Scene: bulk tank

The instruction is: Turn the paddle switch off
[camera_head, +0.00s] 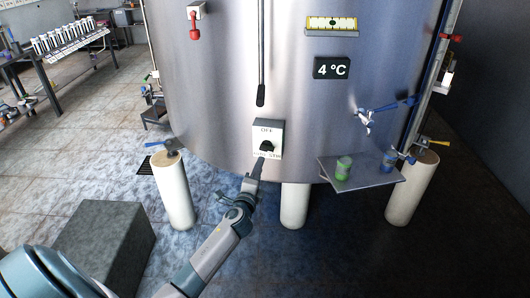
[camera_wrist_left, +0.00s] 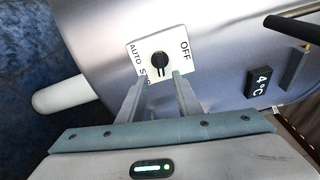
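The paddle switch is a black knob (camera_head: 266,146) on a white plate (camera_head: 262,128) on the tank's front. The plate reads OFF at the top, with AUTO and STIR along the bottom. In the left wrist view the knob (camera_wrist_left: 160,62) shows between and just beyond my fingertips, its paddle pointing down in that picture, on the STIR side rather than at OFF. My left gripper (camera_wrist_left: 158,82) is open and empty, its two fingers spread and reaching the plate's near edge. In the head view the left gripper (camera_head: 253,174) is just below the switch. My right gripper is not in view.
The steel tank (camera_head: 215,90) stands on white legs (camera_head: 294,205). A small shelf (camera_head: 370,178) with a green cup and a blue cup juts out at right. A temperature display (camera_head: 332,68) and a black rod (camera_head: 261,60) are above. A grey block (camera_head: 105,240) stands at lower left.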

